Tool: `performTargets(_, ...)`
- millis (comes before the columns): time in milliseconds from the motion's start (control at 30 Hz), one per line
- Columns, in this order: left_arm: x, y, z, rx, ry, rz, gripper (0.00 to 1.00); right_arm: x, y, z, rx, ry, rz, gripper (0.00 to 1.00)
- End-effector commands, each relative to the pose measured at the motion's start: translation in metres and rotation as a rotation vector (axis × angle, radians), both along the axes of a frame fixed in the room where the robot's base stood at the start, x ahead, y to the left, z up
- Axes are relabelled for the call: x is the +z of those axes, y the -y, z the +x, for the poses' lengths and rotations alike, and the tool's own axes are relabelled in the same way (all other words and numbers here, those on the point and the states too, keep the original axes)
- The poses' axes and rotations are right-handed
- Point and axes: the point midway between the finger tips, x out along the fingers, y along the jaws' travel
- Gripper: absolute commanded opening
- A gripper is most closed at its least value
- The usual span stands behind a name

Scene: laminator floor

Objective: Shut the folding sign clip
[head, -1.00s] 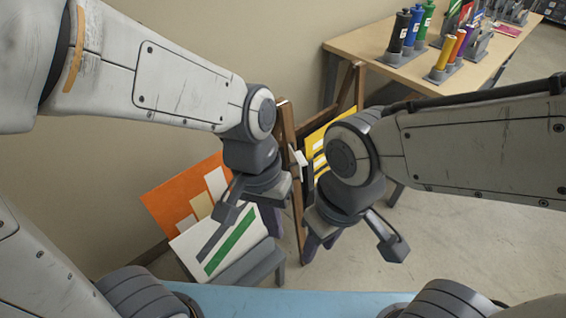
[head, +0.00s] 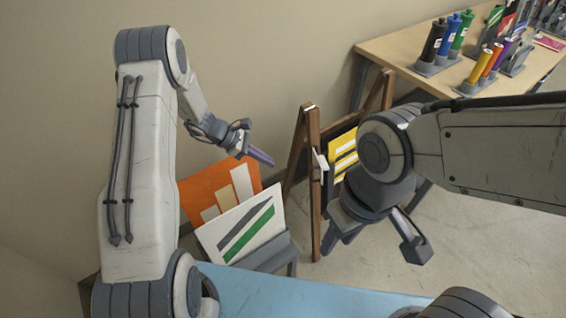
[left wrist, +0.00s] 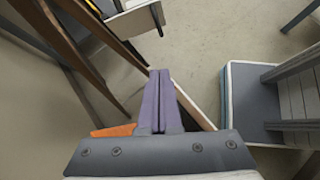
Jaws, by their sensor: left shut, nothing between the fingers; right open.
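The folding sign (head: 312,185) is a brown wooden A-frame standing at the middle of the head view, with its legs spread. A small white clip-like part (head: 320,162) sits on its near leg. The wooden legs also show in the left wrist view (left wrist: 62,45). My left gripper (head: 268,159) is shut and empty, left of the sign and above the coloured panels; its purple fingers are together in the left wrist view (left wrist: 160,80). My right gripper (head: 341,238) is open, in front of and right of the sign, and points down. My right wrist hides part of the sign's right side.
An orange panel (head: 200,190) and a white panel with green and grey stripes (head: 225,225) lean in a grey stand (head: 268,254). A yellow panel (head: 343,143) is behind the near leg. A wooden table (head: 395,50) with bottles (head: 434,42) stands at the back right.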

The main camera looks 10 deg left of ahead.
Motion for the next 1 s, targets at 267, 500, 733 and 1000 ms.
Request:
performTargets(267,-0.036,0.042,0.004,-0.009,-0.003,0.000,0.00,0.014,0.000,0.000,0.000,0.000,0.000,0.41)
performTargets(500,-0.055,0.080,0.011,-0.011,0.002,0.002,0.00,0.029,0.000,0.000,0.000,0.000,0.000,0.41)
performTargets(733,-0.056,0.102,0.015,-0.008,0.001,0.002,0.00,0.037,0.000,0.000,0.000,0.000,0.000,0.41)
performTargets(1000,-0.057,0.105,0.016,-0.007,0.001,0.002,0.00,0.037,0.000,0.000,0.000,0.000,0.000,0.41)
